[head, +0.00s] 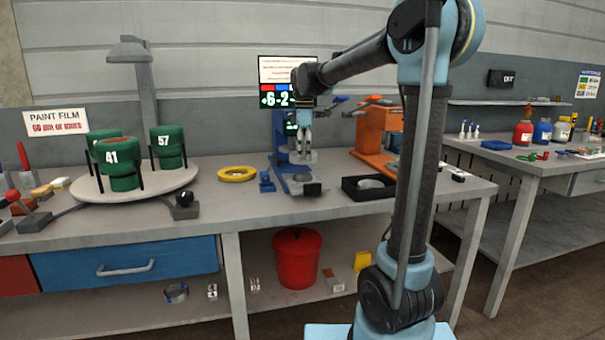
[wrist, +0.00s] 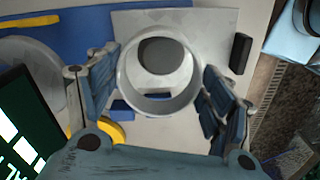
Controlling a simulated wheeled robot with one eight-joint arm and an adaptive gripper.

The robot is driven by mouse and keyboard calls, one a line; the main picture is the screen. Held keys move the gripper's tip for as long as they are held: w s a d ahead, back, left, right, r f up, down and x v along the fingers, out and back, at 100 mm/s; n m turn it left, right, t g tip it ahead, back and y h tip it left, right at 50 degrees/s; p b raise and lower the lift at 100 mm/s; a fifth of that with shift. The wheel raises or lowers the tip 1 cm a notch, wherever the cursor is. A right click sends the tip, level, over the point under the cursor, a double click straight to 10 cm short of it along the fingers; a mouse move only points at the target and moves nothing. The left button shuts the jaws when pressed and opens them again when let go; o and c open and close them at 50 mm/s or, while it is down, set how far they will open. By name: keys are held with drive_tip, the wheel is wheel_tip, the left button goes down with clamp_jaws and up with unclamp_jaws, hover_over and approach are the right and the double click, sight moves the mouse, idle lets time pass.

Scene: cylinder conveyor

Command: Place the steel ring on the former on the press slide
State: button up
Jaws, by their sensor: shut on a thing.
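My gripper (head: 303,148) is shut on the steel ring (head: 304,157), held in the air above the bench beside the blue press (head: 283,165). In the wrist view the ring (wrist: 160,105) sits between the two blue-grey fingers (wrist: 160,85), its open end facing the camera. Through the ring I see the dark round top of the former (wrist: 162,57), toward the upper part of the opening. In the head view the former (head: 312,188) stands low on the press slide (head: 292,185), below the ring and apart from it. The grey slide plate (wrist: 215,25) also shows in the wrist view.
A black tray (head: 348,189) and an orange press (head: 367,136) stand to the right. A yellow ring (head: 237,174) lies to the left, near a turntable (head: 140,197) carrying green numbered cylinders (head: 120,170). A screen (head: 285,72) stands behind the blue press.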

sight(303, 173)
drive_tip(key=shift+a+f, duration=0.15)
drive_tip(key=shift+f, duration=0.6)
drive_tip(key=shift+a+f, duration=0.1)
drive_tip(key=shift+f, duration=0.65)
drive_tip(key=shift+s+f, duration=0.1)
drive_tip(key=shift+f, duration=1.6)
drive_tip(key=o, duration=1.2)
drive_tip(key=shift+f, duration=0.1)
drive_tip(key=shift+c, duration=0.2)
